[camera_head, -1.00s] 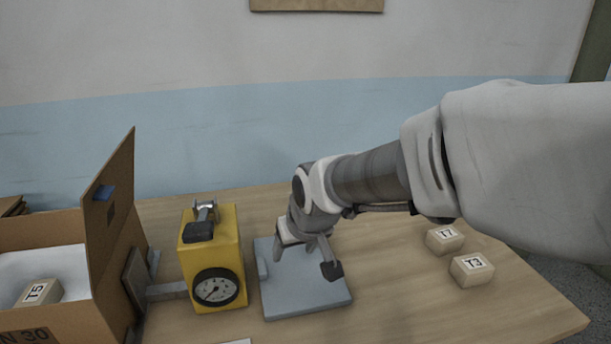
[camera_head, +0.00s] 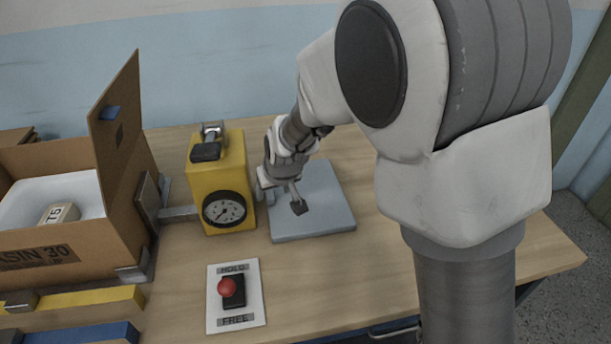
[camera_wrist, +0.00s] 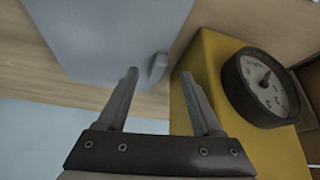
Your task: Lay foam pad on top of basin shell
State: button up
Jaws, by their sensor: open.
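The foam pad appears to be the flat grey-blue square (camera_head: 322,205) on the table, with a small raised tab near its left edge. In the wrist view the pad (camera_wrist: 110,30) fills the upper left, and the tab (camera_wrist: 158,67) shows between the fingertips' lines. My gripper (camera_head: 282,199) is open and empty, over the pad's left side; it also shows in the wrist view (camera_wrist: 160,75). Contact with the tab cannot be told. The white basin shell (camera_head: 25,205) lies inside the open cardboard box (camera_head: 45,250) at left, with a block marked T5 (camera_head: 60,213) on it.
A yellow gauge box (camera_head: 215,170) stands between the carton and the pad, close to my gripper. The carton's raised flap (camera_head: 122,150) stands on its right side. A HOLD/FREE switch plate (camera_head: 250,308) lies in front. Yellow and blue bars (camera_head: 75,308) lie at front left.

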aim_at(270, 196)
jog(key=shift+w+b+x, duration=0.25)
jog(key=shift+b+x, duration=0.15)
jog(key=shift+x, duration=2.3)
jog(key=shift+a+r, duration=0.15)
grip_shut()
